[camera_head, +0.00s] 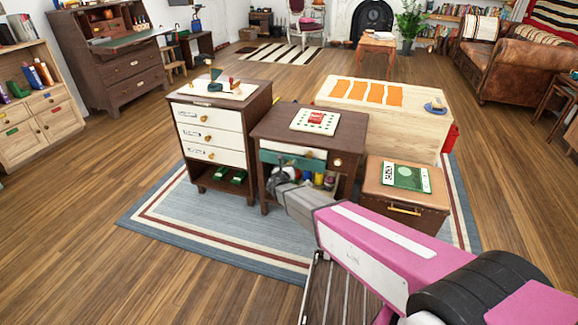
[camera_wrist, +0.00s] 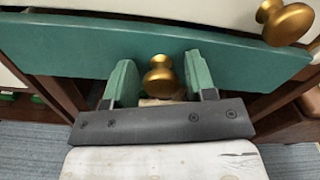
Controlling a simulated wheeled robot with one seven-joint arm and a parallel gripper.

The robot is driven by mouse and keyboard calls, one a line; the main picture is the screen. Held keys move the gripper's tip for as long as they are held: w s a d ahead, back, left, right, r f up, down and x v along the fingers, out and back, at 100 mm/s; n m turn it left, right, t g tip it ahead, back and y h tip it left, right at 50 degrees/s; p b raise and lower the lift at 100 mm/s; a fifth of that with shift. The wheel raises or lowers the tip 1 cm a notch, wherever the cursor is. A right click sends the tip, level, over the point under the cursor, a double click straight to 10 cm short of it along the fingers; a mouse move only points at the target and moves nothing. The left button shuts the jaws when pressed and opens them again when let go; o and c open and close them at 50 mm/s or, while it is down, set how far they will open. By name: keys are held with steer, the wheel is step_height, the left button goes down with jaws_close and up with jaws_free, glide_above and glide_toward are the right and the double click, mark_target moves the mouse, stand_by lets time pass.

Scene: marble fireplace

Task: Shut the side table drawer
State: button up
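The side table (camera_head: 345,128) is dark brown and stands on the rug in the head view. Its teal drawer front (camera_head: 285,159) sits below a white front; how far it stands out is hard to tell. The wrist view shows the teal drawer front (camera_wrist: 90,48) spanning the frame, with a brass knob (camera_wrist: 160,80) low in the middle. My gripper (camera_wrist: 160,76) is open, its green fingers on either side of this knob with gaps between. In the head view, my gripper (camera_head: 281,183) is in front of the table, just below the drawer.
A white-fronted drawer cabinet (camera_head: 210,136) stands left of the table. A brown leather stool (camera_head: 420,210) with a green book stands to the right. A light wooden chest (camera_head: 425,127) is behind. Another brass knob (camera_wrist: 286,22) shows at upper right. Wooden floor is free at left.

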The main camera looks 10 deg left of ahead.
mark_target(291, 161)
jaws_close()
steer(key=w, duration=0.4)
steer(key=shift+w+d+f, duration=0.1)
steer(key=shift+w, duration=0.05)
steer(key=shift+o, duration=1.5)
jaws_free()
steer(key=shift+d, duration=0.1)
steer(key=s+a, duration=0.1)
steer(key=s, duration=1)
